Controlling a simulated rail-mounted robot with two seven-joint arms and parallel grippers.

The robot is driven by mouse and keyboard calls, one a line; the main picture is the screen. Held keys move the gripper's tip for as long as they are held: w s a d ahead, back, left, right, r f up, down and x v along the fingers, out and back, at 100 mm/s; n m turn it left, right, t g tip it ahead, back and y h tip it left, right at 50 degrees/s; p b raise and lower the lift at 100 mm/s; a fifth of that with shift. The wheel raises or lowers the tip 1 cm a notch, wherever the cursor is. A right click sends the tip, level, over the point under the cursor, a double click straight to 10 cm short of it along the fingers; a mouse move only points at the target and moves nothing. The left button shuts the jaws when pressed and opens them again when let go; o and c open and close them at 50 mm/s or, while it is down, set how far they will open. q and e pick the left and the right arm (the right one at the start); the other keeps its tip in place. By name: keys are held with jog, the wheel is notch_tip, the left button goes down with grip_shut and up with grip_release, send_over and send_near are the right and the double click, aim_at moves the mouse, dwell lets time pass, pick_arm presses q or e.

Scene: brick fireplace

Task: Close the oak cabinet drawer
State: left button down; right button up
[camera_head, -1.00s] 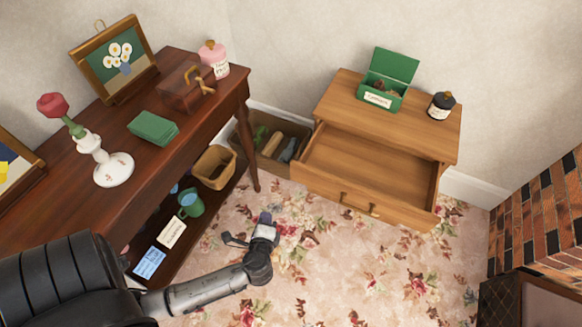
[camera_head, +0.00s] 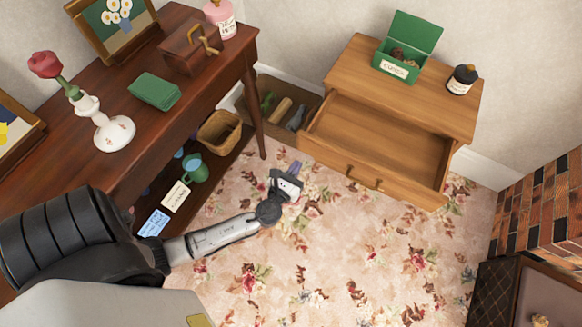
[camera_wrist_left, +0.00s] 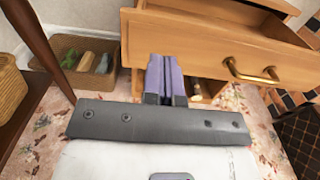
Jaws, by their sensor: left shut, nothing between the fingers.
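The oak cabinet (camera_head: 410,85) stands against the back wall. Its upper drawer (camera_head: 385,140) is pulled well out and looks empty. The drawer front has a brass bar handle (camera_head: 364,179); the handle also shows in the left wrist view (camera_wrist_left: 250,72). My left gripper (camera_head: 296,167) is shut and empty, over the carpet in front of the drawer front's left end. In the left wrist view its purple fingertips (camera_wrist_left: 164,75) point toward the left part of the drawer front, left of the handle; I cannot tell if they touch. My right gripper is not in view.
A green box (camera_head: 405,50) and a dark jar (camera_head: 462,79) stand on the cabinet top. A bin (camera_head: 307,98) with several items sits left of the cabinet. A dark wood table (camera_head: 70,170) is at left, brickwork (camera_head: 540,215) at right. Flowered carpet is open in front.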

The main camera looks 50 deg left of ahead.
aim_at(312, 141)
pick_arm(q)
jog(key=b+x, duration=0.1)
jog(key=x, duration=0.6)
jog(key=shift+w+a+b, duration=0.15)
jog(key=shift+w+b, duration=0.2)
jog(key=shift+b, duration=0.05)
jog(key=shift+w+a, duration=0.2)
jog(key=shift+w, duration=0.25)
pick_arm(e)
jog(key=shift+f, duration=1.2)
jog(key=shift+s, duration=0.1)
